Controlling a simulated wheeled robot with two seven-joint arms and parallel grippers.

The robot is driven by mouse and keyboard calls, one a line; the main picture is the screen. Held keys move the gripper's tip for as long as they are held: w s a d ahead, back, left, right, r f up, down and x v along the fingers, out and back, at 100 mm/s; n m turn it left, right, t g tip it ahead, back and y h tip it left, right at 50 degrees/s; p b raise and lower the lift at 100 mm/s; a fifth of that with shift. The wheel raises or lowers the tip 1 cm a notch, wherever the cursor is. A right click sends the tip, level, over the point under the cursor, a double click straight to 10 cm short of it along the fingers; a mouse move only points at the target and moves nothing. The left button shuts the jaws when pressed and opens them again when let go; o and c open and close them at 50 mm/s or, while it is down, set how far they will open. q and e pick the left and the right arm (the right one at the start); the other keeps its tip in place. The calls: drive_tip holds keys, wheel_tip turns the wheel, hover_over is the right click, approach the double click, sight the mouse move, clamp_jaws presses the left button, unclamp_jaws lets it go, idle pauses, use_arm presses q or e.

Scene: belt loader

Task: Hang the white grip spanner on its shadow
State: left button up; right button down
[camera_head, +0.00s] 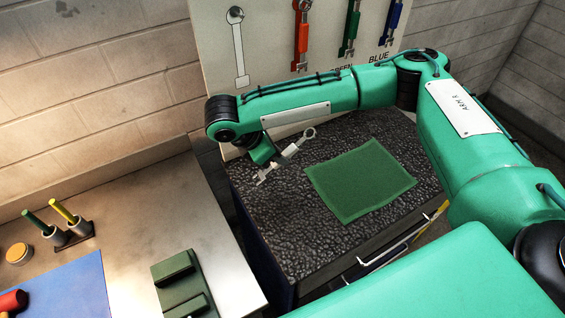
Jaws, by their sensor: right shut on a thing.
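My right gripper (274,165) hangs at the end of my green arm, above the dark textured cabinet top (270,222). It is shut on the white grip spanner (301,142), whose ring end points up and to the right; the gripper partly hides the rest. The tool board (268,50) stands upright behind the cabinet. The pale, dark-edged spanner shadow (238,50) is at the board's left and is empty. The held spanner is apart from the board, below and right of that shadow. My left gripper is not in view.
Red (301,35), green (349,32) and blue (394,22) spanners hang right of the shadow. A green mat (360,180) lies on the cabinet.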

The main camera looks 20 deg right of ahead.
drive_tip(key=w+r+n+t+y+p, duration=0.2)
drive_tip(key=r+n+t+p, duration=0.2)
drive_tip(key=r+n+t, duration=0.5)
drive_tip(key=w+r+n+t+y+p, duration=0.2)
drive_tip(key=r+n+t+y+p, duration=0.15)
drive_tip(key=r+n+t, duration=0.5)
drive_tip(key=w+a+m+g+b, duration=0.1)
drive_tip(key=w+g, duration=0.1)
drive_tip(key=w, duration=0.7)
drive_tip(key=shift+w+a+r+h, duration=0.25)
drive_tip(key=shift+a+r+h, duration=0.05)
drive_tip(key=shift+a+h, duration=0.1)
idle(0.6)
